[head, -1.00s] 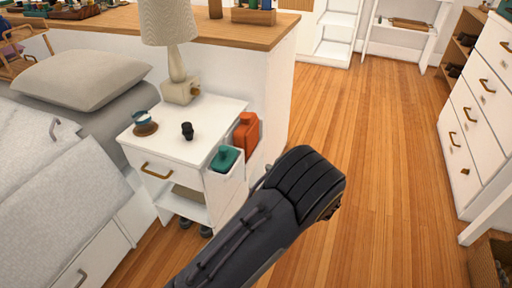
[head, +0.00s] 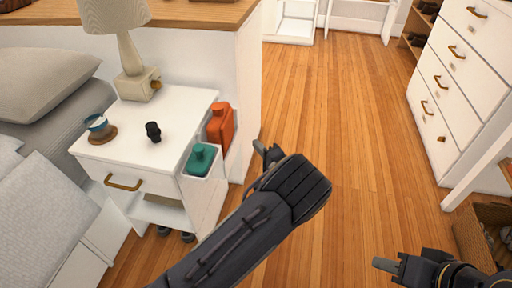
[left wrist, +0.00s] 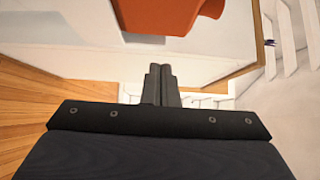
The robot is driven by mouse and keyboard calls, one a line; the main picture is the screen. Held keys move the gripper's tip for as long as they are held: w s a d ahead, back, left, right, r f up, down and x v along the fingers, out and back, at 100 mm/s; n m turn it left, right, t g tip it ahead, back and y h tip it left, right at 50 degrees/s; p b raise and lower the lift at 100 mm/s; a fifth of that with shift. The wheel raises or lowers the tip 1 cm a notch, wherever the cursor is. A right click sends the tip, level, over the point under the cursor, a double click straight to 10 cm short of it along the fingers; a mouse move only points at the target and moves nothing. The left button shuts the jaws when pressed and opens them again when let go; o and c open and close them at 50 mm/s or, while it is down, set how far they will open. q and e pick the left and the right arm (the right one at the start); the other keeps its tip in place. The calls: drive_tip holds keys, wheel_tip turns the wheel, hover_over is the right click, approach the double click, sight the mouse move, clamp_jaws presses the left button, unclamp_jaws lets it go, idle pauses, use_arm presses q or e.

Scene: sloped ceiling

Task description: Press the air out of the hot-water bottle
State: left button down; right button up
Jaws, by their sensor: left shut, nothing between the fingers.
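An orange flat bottle (head: 220,127) with a short neck stands in a white side holder on the nightstand's right side. Either could be the hot-water bottle; I cannot tell which. My left gripper (head: 266,153) is shut and empty, apart from the orange bottle and to its right. In the left wrist view its closed fingers (left wrist: 160,72) point toward the holder, with the orange bottle (left wrist: 165,15) above them. My right gripper (head: 385,265) is low at the right, over the floor; its jaw opening is unclear.
The white nightstand (head: 180,105) carries a lamp (head: 133,75), a small black object (head: 153,131) and a blue-and-white cup (head: 97,123) on a brown base. A bed is at the left. White drawers (head: 455,95) and a basket (head: 483,235) are at the right. The wooden floor between is clear.

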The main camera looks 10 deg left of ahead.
sight(231, 126)
use_arm(q)
drive_tip(key=x, duration=0.3)
drive_tip(key=s+a+b+x, duration=0.1)
drive_tip(key=x, duration=0.2)
drive_tip(key=b+x, duration=0.1)
drive_tip(key=x, duration=0.2)
drive_tip(key=shift+s+a+f, duration=0.1)
drive_tip(key=shift+s+a, duration=0.05)
drive_tip(key=shift+a, duration=0.75)
